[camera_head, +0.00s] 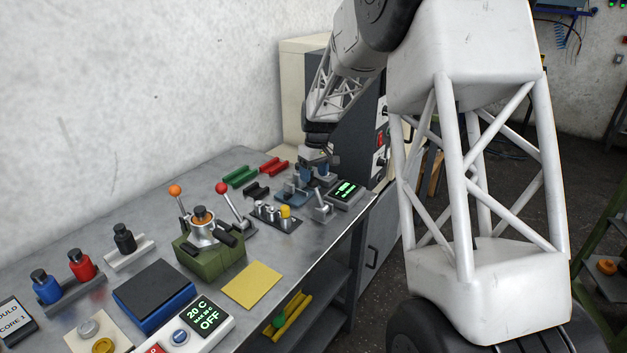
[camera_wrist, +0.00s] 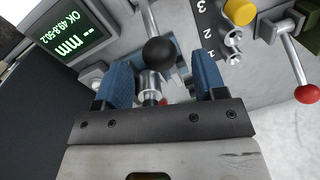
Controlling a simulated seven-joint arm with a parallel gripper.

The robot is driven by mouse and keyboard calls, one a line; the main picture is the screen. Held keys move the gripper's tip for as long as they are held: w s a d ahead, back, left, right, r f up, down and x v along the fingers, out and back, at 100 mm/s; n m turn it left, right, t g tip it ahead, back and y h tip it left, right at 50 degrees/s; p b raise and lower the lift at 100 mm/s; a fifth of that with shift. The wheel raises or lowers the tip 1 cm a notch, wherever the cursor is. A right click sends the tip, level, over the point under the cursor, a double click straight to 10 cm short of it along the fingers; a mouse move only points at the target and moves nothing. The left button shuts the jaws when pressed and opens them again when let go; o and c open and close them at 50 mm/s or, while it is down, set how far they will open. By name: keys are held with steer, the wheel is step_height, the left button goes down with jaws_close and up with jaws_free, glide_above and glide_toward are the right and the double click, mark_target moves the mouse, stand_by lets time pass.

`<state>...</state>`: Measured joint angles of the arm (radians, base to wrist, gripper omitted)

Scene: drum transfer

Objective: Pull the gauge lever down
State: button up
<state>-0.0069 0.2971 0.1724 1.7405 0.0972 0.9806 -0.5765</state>
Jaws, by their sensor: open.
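The gauge's display (camera_wrist: 72,35) reads "-- mm" and "OK 49.8-50.2" in the wrist view. It is lit green on the bench in the head view (camera_head: 345,192). A black ball knob (camera_wrist: 160,52), which looks like the gauge lever's end, shows between my fingers beside the display. A metal cylinder (camera_wrist: 151,84) shows just below the knob in the picture. My gripper (camera_wrist: 163,76) is open, with one blue finger on each side and visible gaps to the knob. In the head view my gripper (camera_head: 318,165) is over the gauge and partly hides it.
A numbered rack (camera_head: 275,217) with metal pieces and a yellow-topped one stands close beside the gauge. Red blocks (camera_head: 273,166) and green blocks (camera_head: 240,176) lie behind.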

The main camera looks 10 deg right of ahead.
mark_target(318, 192)
steer(key=shift+a+f, duration=0.1)
steer(key=shift+f, duration=1.2)
jaws_close()
steer(key=shift+s+r, duration=0.1)
steer(key=shift+s, duration=0.05)
steer(key=shift+s+d+r+t+y, duration=0.2)
steer(key=shift+s+d+t+y, duration=0.4)
steer(key=shift+d+t+y, duration=0.1)
steer(key=shift+s+d+r+t+y, duration=0.2)
steer(key=shift+s+d+t+y, duration=0.4)
steer(key=shift+d+t+y, duration=0.1)
steer(key=shift+s+d+f+t+y, duration=0.25)
steer(key=shift+s+d+t+y, duration=0.15)
steer(key=shift+s+d, duration=0.3)
steer(key=shift+s+d+f+t+y, duration=0.3)
steer(key=shift+s+d+t+y, duration=0.1)
steer(key=shift+s+d, duration=0.25)
steer(key=shift+s+d+f+t+y, duration=0.25)
steer(key=shift+s+d+t+y, duration=0.15)
steer(key=shift+s+d, duration=0.3)
steer(key=shift+s+f, duration=0.1)
